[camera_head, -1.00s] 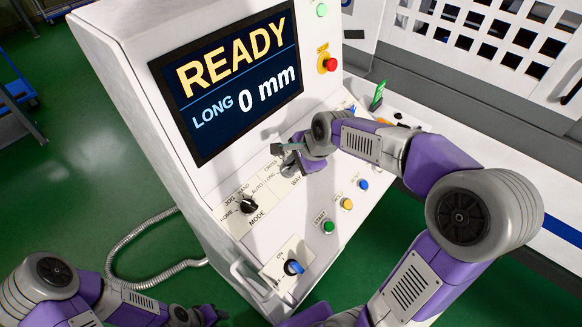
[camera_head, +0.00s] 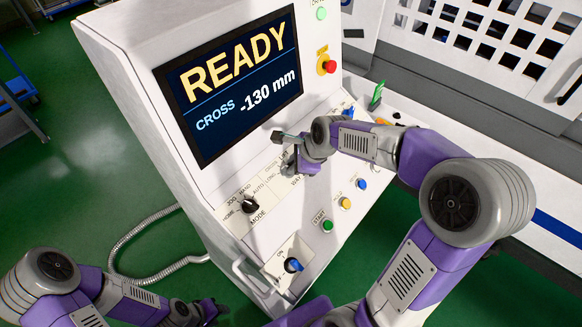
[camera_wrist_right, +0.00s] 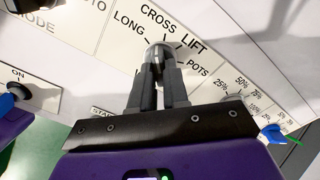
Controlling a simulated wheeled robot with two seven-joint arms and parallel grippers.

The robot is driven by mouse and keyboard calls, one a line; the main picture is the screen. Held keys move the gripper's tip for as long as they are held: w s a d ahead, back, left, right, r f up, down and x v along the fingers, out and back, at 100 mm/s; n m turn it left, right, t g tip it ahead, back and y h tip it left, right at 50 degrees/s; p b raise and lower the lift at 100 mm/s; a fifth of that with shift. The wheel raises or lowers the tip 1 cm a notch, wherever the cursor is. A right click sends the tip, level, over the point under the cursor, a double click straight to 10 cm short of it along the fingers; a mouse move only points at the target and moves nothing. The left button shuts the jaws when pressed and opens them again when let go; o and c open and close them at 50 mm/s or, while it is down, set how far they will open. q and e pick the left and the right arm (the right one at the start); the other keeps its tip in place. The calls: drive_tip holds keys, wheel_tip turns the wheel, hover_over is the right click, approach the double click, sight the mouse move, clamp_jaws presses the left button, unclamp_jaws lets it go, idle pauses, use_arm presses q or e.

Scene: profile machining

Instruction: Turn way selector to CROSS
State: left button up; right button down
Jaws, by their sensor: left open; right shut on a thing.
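The way selector knob (camera_wrist_right: 159,49) shows in the right wrist view between my right gripper's fingertips. It sits below the label CROSS (camera_wrist_right: 158,19), with LONG to its left and LIFT and POTS to its right. My right gripper (camera_head: 289,150) is shut on the knob, and its fingers also show in the right wrist view (camera_wrist_right: 159,72). The fingers hide most of the knob. The panel screen (camera_head: 232,82) reads READY, CROSS, -130 mm. My left gripper (camera_head: 211,309) is open and empty at the bottom, away from the panel.
The mode selector (camera_head: 250,205) is left of the way selector. The green start button (camera_head: 327,225), yellow button (camera_head: 345,202) and blue button (camera_head: 361,184) lie to the right. A blue ON switch (camera_head: 293,265) is lower down. A red emergency button (camera_head: 330,67) is by the screen.

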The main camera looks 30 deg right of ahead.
drive_tip(key=shift+r+m+p, duration=0.15)
drive_tip(key=shift+m+p, duration=0.55)
drive_tip(key=shift+m, duration=0.2)
drive_tip(key=shift+m+p, duration=1)
drive_tip(key=shift+m, duration=0.3)
drive_tip(key=c, duration=1)
unclamp_jaws()
drive_tip(key=p+v, duration=0.5)
drive_tip(key=v, duration=0.1)
drive_tip(key=shift+s+r, duration=0.25)
drive_tip(key=shift+r, duration=0.05)
drive_tip(key=shift+d, duration=0.15)
